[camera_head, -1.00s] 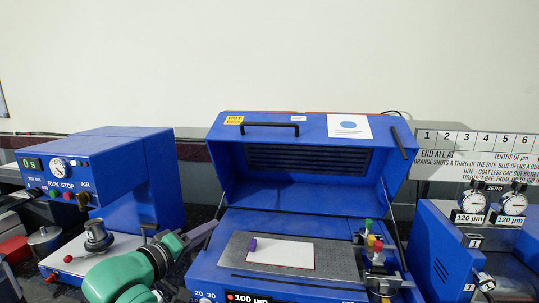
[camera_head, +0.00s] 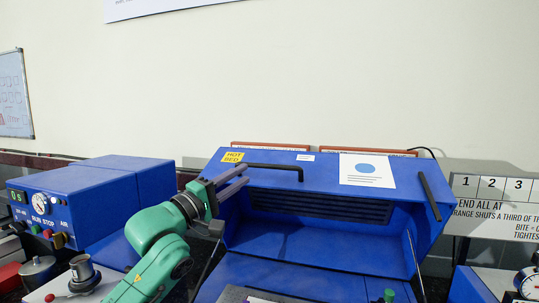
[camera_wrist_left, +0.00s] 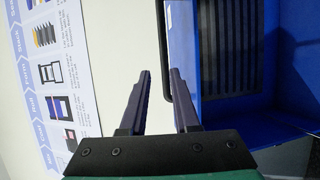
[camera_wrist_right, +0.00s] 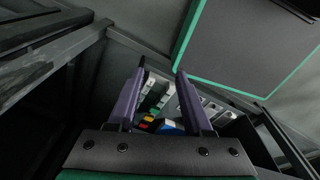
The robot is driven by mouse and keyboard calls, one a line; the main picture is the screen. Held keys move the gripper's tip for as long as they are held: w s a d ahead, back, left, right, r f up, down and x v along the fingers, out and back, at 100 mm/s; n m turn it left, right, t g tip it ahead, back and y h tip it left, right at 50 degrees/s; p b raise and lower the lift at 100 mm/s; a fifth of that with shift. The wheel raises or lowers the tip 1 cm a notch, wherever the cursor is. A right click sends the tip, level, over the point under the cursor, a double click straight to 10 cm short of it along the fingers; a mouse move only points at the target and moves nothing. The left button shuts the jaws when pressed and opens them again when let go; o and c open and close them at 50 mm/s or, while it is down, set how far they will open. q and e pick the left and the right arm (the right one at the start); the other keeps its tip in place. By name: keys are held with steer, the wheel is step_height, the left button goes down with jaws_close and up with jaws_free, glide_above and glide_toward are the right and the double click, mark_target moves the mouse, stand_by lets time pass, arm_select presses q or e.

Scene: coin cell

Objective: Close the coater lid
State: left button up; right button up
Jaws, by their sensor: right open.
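The blue coater stands in the middle of the head view with its lid (camera_head: 318,170) raised. The lid has a black bar handle (camera_head: 284,167) on its upper face, and it also shows in the left wrist view (camera_wrist_left: 163,45). My left gripper (camera_head: 245,177) is at the handle's left end, its two fingers parallel with a gap between them. In the left wrist view the handle lines up between the fingertips (camera_wrist_left: 159,72); whether it touches them I cannot tell. My right gripper (camera_wrist_right: 161,73) is open and empty, and out of the head view.
A blue machine with a gauge (camera_head: 60,212) stands at left. A dial gauge (camera_head: 529,283) and a numbered board (camera_head: 490,187) are at right. The right wrist view shows small coloured items (camera_wrist_right: 158,118) beyond the fingers and a green-edged dark panel (camera_wrist_right: 250,45).

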mark_target(264, 166)
arm_select(q)
steer(key=p+x, duration=0.1)
steer(key=x, duration=0.2)
steer(key=p+x, duration=0.1)
steer(key=x, duration=0.3)
steer(key=p+x, duration=0.2)
steer(key=x, duration=0.2)
steer(key=shift+w+d+f, duration=0.15)
steer(key=shift+d+f, duration=0.15)
steer(key=shift+a, duration=0.1)
steer(key=shift+c, duration=0.6)
steer(key=shift+f, duration=0.1)
jaws_close()
arm_select(e)
steer(key=r, duration=0.4)
steer(key=shift+w+d+r, duration=0.15)
steer(key=shift+w+r, duration=0.1)
arm_select(q)
steer(key=shift+f, duration=0.1)
